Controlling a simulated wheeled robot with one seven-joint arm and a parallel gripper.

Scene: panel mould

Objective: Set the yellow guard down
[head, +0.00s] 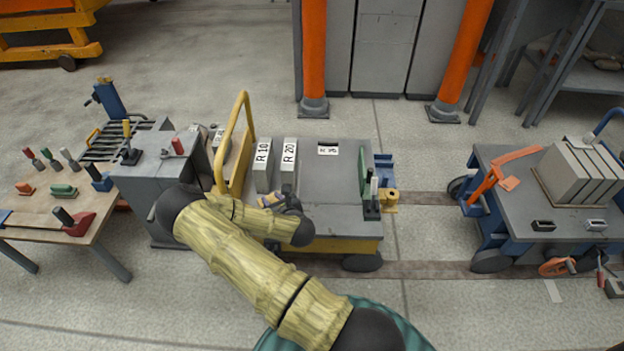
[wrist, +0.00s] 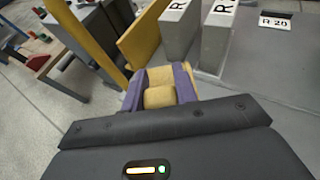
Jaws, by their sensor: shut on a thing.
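My gripper (head: 283,203) is low over the left front part of the grey-topped cart (head: 332,188). Its purple-grey fingers also show in the wrist view (wrist: 160,88), shut on a small yellow guard. The yellow guard (wrist: 159,97) sits between the fingers, just in front of the grey blocks. In the head view only a small yellow patch of it (head: 268,201) shows beside the fingers. The arm and fingers hide the rest. I cannot tell whether its underside touches the cart.
Two upright grey blocks, labelled R 10 (head: 263,167) and R 20 (head: 288,164), stand close behind my gripper. The cart's tall yellow handle (head: 247,125) rises to the left. An R 20 card (head: 328,151) lies at the back. The deck's middle is clear.

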